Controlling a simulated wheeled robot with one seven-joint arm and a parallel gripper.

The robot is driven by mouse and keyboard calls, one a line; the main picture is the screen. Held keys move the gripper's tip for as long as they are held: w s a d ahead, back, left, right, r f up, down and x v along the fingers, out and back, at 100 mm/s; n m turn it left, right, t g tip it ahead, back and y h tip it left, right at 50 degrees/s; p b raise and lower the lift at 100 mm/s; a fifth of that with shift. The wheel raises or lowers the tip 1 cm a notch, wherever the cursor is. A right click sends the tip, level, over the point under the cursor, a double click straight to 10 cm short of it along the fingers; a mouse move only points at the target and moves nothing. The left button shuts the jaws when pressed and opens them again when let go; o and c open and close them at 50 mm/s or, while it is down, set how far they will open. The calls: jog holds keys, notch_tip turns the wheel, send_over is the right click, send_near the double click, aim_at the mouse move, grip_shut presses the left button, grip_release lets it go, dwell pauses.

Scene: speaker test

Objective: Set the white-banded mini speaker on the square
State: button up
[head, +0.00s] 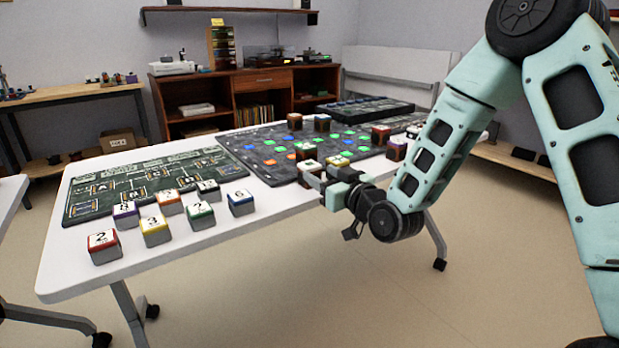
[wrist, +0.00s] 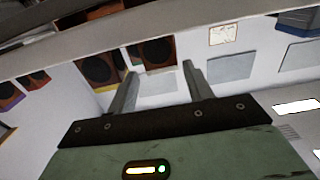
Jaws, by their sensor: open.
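My gripper (head: 312,183) is low at the near edge of the table, its jaws apart; it also shows in the wrist view (wrist: 160,72). Just beyond the fingertips there stands a brown mini speaker (wrist: 157,52) with a dark round front, its lower edge pale; I cannot tell for sure that this is the white band. Nothing is seen held. Another speaker (wrist: 98,67) with a yellowish band stands left of it. In the head view a dark-fronted speaker (head: 307,150) stands just behind the gripper. I cannot tell which marking is the square.
More speakers (head: 380,134) stand on the right of the dark mat (head: 265,165) with coloured squares. Several numbered blocks (head: 155,231) stand at the near left of the white table (head: 78,272). A dark device (head: 366,108) lies at the back. The near edge between blocks and gripper is clear.

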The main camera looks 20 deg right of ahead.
aim_at(315, 170)
jog(key=shift+b+x, duration=0.3)
jog(key=shift+x, duration=2.55)
jog(key=shift+r, duration=0.1)
jog(key=c, duration=0.9)
